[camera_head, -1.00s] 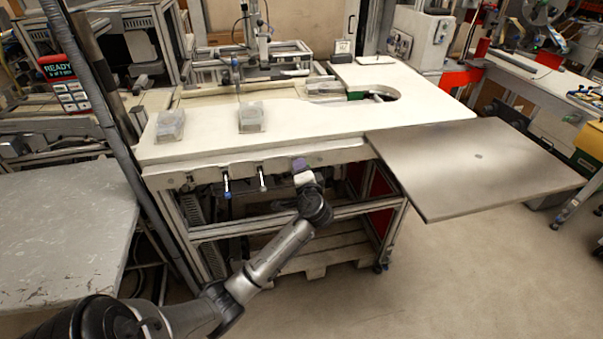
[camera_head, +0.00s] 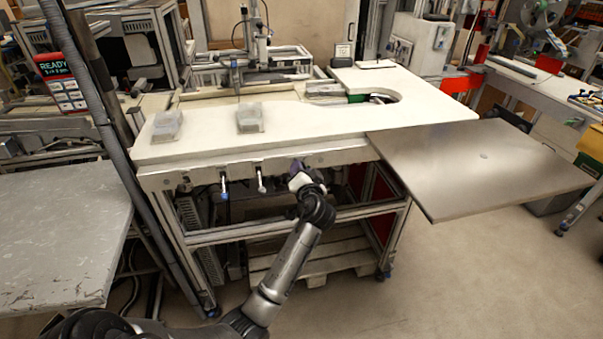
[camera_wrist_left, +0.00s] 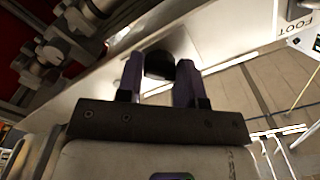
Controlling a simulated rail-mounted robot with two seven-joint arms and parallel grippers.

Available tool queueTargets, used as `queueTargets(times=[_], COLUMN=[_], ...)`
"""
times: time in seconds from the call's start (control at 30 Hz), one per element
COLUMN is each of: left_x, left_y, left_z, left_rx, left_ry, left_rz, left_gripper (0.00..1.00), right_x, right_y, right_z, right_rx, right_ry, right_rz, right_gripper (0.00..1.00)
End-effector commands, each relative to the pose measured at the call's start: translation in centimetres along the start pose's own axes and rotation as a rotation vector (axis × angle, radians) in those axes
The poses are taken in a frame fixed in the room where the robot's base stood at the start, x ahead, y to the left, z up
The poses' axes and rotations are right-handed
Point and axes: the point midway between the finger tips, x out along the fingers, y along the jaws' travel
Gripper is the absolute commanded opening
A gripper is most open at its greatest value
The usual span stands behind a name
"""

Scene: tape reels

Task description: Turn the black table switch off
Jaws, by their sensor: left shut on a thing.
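My left gripper (camera_head: 296,167) is at the front edge of the white table (camera_head: 300,130), right of two hanging levers. Its purple fingers are tilted against the table's front rail. In the left wrist view, the black table switch (camera_wrist_left: 158,65) sits between the two fingertips of my left gripper (camera_wrist_left: 157,78), which are shut on it. In the head view the switch is hidden behind the gripper, and I cannot make out its setting. My right gripper is not in view.
A blue-tipped lever (camera_head: 224,187) and a pale lever (camera_head: 260,180) hang from the front rail. Two clear boxes (camera_head: 249,118) (camera_head: 167,126) stand on the table. A grey metal leaf (camera_head: 480,165) juts out at the right. The floor in front is mostly clear.

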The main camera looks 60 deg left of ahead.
Motion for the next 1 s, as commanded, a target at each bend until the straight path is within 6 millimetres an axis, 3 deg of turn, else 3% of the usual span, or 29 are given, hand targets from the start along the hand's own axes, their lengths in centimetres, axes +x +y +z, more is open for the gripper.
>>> queueTargets(times=[0.4,0.43,0.67,1.0], left_x=[-0.01,-0.01,-0.01,-0.53], left_y=[0.01,0.01,0.00,0.00], left_z=[0.00,0.00,-0.01,-0.07], left_rx=[-0.005,-0.005,-0.005,-0.005], left_ry=[0.000,0.000,0.000,0.000], left_rz=[0.000,0.000,0.000,0.001], left_gripper=[0.10,0.36,0.58,0.59], right_x=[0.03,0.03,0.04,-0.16], right_y=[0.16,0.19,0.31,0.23], right_z=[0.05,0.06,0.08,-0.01], right_rx=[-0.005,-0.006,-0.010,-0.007], right_ry=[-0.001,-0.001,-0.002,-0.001], right_rz=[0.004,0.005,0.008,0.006], right_gripper=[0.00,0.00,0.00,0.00])
